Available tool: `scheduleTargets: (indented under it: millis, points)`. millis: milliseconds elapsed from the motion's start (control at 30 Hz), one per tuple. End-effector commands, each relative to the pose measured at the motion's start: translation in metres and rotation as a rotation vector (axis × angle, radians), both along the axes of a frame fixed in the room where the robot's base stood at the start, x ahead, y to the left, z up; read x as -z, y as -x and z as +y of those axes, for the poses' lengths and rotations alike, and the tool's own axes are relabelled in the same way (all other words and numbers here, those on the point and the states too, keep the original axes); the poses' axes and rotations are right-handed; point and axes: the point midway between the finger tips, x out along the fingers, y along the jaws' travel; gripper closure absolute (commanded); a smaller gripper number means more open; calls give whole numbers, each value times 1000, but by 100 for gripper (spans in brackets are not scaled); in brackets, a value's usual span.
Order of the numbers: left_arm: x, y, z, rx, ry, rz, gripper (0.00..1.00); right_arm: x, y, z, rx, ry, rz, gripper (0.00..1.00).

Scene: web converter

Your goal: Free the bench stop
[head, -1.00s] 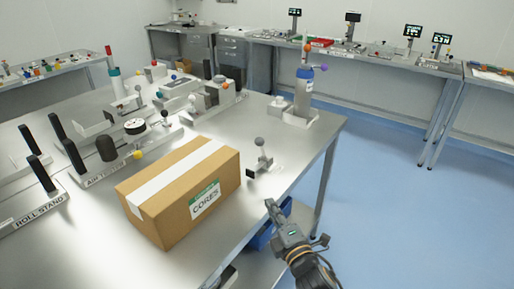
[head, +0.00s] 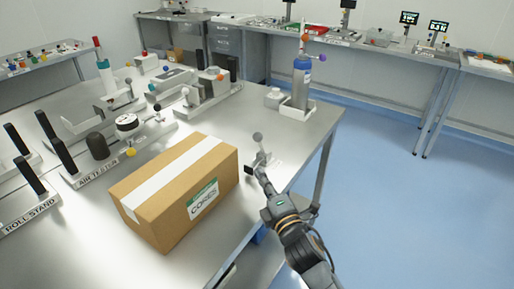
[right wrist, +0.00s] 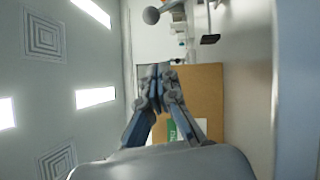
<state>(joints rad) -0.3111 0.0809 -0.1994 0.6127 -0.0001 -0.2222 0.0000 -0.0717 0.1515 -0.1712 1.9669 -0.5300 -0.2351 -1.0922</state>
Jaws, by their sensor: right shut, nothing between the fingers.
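The bench stop (head: 257,138) is a small grey fitting near the bench's right edge. It has an upright lever with a round grey ball knob and a dark pad at its foot. In the right wrist view its ball knob (right wrist: 151,15) shows at the top, with a dark pad (right wrist: 210,39) to the right. My right gripper (head: 261,168) is shut and empty, just in front of the stop and overlapping its lower part in the head view. Its closed fingers (right wrist: 158,78) point toward the stop but appear apart from the knob. My left gripper is out of view.
A cardboard CORES box (head: 150,205) sits just left of the stop. A blue cylinder (head: 301,82) in a grey holder stands behind it. Test fixtures (head: 128,122) fill the bench's left and back. Blue floor (head: 390,200) is open to the right.

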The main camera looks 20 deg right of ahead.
Motion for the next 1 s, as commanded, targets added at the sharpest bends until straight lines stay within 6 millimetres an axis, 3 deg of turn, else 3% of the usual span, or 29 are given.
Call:
scheduleTargets:
  millis: [333,400,633,1000]
  points:
    - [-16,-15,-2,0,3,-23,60,-11,-75,6,1,-2,-1,100]
    - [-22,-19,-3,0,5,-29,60,-14,-82,-4,1,2,0,100]
    - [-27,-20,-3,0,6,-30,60,-16,-98,-18,0,1,0,100]
    - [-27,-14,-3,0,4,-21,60,-15,-100,-20,0,-1,0,100]
